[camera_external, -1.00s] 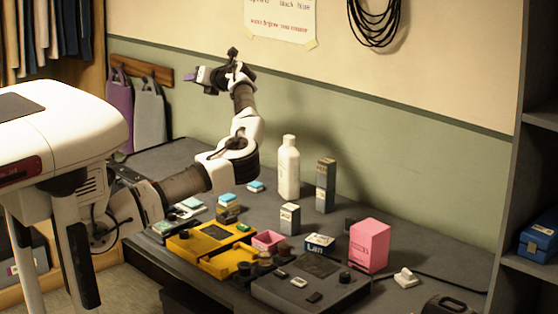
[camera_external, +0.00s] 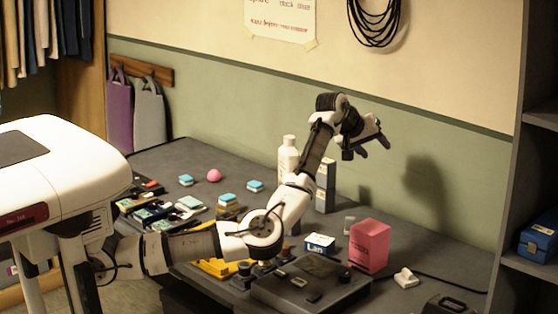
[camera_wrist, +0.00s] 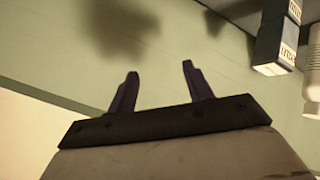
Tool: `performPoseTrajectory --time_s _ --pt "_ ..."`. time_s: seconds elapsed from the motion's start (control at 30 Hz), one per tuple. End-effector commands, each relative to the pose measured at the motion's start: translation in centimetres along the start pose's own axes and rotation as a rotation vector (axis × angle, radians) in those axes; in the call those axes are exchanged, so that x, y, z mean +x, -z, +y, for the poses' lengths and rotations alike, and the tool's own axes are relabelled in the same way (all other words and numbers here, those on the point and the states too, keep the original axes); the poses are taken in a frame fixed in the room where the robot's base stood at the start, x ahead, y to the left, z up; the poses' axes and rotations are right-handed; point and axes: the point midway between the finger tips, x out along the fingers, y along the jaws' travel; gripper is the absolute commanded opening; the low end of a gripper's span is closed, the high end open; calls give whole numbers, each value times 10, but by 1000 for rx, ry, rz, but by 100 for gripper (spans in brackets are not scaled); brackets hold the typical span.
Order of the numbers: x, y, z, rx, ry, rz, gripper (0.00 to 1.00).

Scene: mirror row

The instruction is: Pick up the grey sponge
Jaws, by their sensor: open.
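My gripper (camera_external: 374,147) is raised in front of the green wall, well above the right part of the dark table, with purple fingers. In the wrist view my gripper (camera_wrist: 160,72) is open, with nothing between its fingers. I cannot pick out the grey sponge for certain. A small greyish block (camera_external: 349,225) stands on the table just behind and left of the pink box (camera_external: 369,247), and it may be the sponge. My gripper is high above it and touches nothing.
The white bottle (camera_external: 288,160) and tall dark box (camera_external: 326,187) stand near the wall; both show in the wrist view. A blue-white box (camera_external: 320,244), dark case (camera_external: 312,282) and small white item (camera_external: 406,278) lie nearby. A pink ball (camera_external: 214,175) sits left. The table's right rear is mostly clear.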

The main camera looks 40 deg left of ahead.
Motion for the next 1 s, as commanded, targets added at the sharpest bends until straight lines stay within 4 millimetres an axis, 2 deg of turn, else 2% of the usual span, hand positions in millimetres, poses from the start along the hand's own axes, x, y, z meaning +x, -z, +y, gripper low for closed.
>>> performPoseTrajectory --time_s 0.03,0.1,0.2,0.3,0.47,0.8,1.0 --pt "0 -28 -10 43 91 -58 51" --pt "-7 -56 -24 85 218 -130 51" --pt "-21 -85 -41 116 365 -203 51" --pt "-33 -102 -51 127 457 -246 51" --pt "-32 -112 -60 128 507 -270 51" --pt "20 -126 -90 127 505 -270 51" --pt "34 -129 -98 127 504 -269 51"
